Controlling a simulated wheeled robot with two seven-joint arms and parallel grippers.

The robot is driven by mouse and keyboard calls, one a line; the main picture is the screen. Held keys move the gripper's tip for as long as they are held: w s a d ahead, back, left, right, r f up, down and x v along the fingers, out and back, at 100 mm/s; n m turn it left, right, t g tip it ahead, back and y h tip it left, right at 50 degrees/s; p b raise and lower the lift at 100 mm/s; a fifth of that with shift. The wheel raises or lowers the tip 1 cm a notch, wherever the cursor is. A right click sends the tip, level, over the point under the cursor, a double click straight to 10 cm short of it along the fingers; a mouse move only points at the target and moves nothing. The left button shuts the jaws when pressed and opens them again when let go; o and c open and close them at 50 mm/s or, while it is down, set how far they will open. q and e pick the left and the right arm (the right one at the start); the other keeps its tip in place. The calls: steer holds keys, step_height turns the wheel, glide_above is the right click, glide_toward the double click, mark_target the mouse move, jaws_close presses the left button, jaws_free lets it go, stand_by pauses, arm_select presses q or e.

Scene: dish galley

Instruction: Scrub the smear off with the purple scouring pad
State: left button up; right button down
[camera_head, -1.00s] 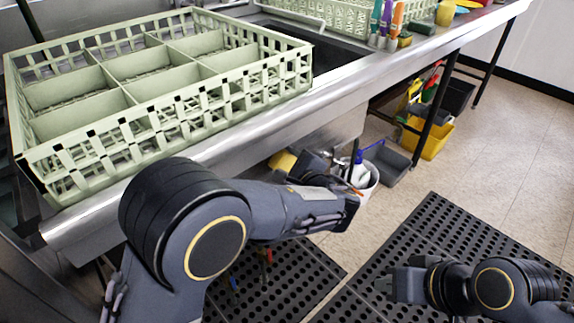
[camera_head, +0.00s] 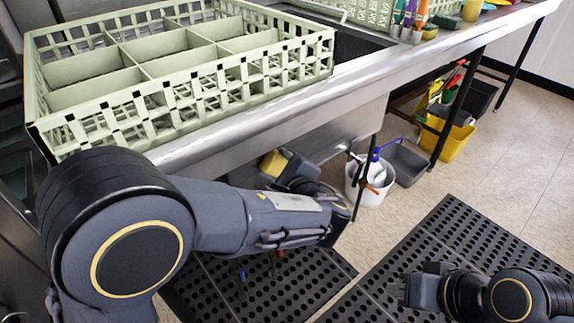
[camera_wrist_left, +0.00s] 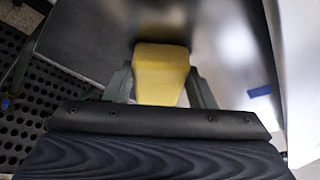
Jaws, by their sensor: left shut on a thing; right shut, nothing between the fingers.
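My left gripper (camera_head: 286,168) is beside the front of the steel counter (camera_head: 270,118), below its top edge and partly hidden behind my own forearm. It is shut on a yellow block (camera_head: 272,163), which also shows between the two fingers in the left wrist view (camera_wrist_left: 160,72). No purple shows on the block's visible faces. My right gripper (camera_head: 408,288) is shut and empty, low over the black floor mat. I cannot make out a purple scouring pad or the smear in these views.
A pale green divided rack (camera_head: 290,75) stands on the counter, beside a sink basin (camera_head: 350,45). Brushes with coloured handles (camera_head: 410,15) stand further back. A white bucket (camera_head: 372,185), a grey tub (camera_head: 405,163) and a yellow bucket (camera_head: 450,138) are on the floor underneath.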

arm_select(q)
steer(key=shift+s+a+b, duration=0.3)
steer(key=shift+s+a, duration=0.35)
steer(key=shift+a, duration=0.3)
steer(key=shift+s+a+b, duration=0.3)
steer(key=shift+s+a, duration=0.35)
steer(key=shift+a, duration=0.25)
steer(key=shift+r+p, duration=0.6)
steer(key=shift+r, duration=0.2)
steer(key=shift+w+d, duration=0.6)
steer(key=shift+d, duration=0.25)
steer(key=shift+w+d, duration=0.6)
steer(key=shift+d, duration=0.2)
steer(key=shift+w+d+p, duration=0.3)
steer(key=shift+w+d, duration=0.45)
steer(key=shift+d, duration=0.25)
steer(key=shift+w+d+p, duration=0.35)
steer(key=shift+w+d, duration=0.45)
steer(key=shift+d, duration=0.25)
steer(key=shift+w+d+p, duration=0.3)
steer(key=shift+w+d, duration=0.45)
steer(key=shift+d, duration=0.25)
steer(key=shift+s+d, duration=0.1)
steer(key=shift+s+d, duration=0.9)
steer(key=shift+s, duration=0.3)
steer(key=shift+s+d, duration=0.85)
steer(key=shift+s, duration=0.35)
